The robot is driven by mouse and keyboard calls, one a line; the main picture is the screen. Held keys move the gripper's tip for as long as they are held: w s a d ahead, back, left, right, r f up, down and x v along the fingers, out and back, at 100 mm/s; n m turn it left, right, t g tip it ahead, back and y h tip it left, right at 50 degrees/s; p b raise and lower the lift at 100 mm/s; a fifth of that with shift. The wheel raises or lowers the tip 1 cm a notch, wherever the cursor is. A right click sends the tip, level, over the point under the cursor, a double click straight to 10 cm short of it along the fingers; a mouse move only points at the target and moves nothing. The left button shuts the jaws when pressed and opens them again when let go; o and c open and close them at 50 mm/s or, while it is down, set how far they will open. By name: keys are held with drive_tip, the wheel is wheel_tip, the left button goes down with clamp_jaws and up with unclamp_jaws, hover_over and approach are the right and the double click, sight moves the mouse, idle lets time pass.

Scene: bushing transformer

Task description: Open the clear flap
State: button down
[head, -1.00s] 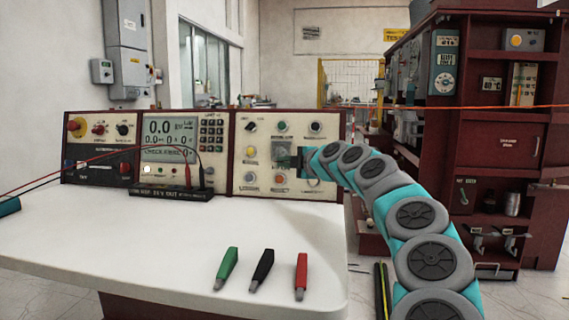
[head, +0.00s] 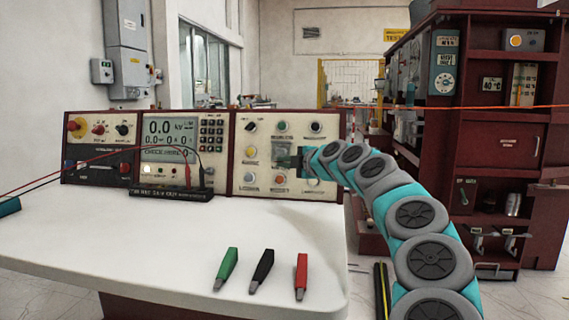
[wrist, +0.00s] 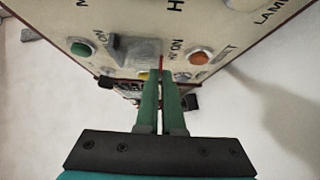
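The clear flap (wrist: 136,50) is a small, see-through grey cover on the cream control panel. It sits between a green button and an orange button in the wrist view. In the head view the flap (head: 283,155) shows as a dim patch just left of my gripper (head: 300,160). In the wrist view the two green fingers of my gripper (wrist: 161,76) are close together with a narrow gap, and their tips are at the flap's right edge. A thin red line shows at the tips. Whether the fingers pinch the flap's edge is not clear.
The panel (head: 238,180) has several buttons and knobs close around the flap. Green (head: 226,268), black (head: 262,270) and red (head: 301,275) connectors lie on the white table (head: 130,255). A dark red cabinet (head: 500,140) stands at right.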

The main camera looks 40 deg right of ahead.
drive_tip(key=shift+s+a+r+m+g+y+p, duration=0.2)
drive_tip(key=shift+r+m+g+y+p, duration=0.7)
drive_tip(key=shift+p, duration=0.95)
drive_tip(key=shift+s+a+r+m+g+y+p, duration=0.3)
drive_tip(key=shift+r+m+g+p, duration=0.6)
drive_tip(key=shift+p, duration=0.9)
drive_tip(key=shift+s+a+r+m+g+y+p, duration=0.15)
drive_tip(key=shift+r+m+g+y+p, duration=0.45)
drive_tip(key=shift+g+p, duration=0.95)
drive_tip(key=shift+r+m+y+p, duration=0.3)
drive_tip(key=shift+r+y+p, duration=0.05)
drive_tip(key=shift+y+p, duration=0.2)
drive_tip(key=shift+r, duration=0.2)
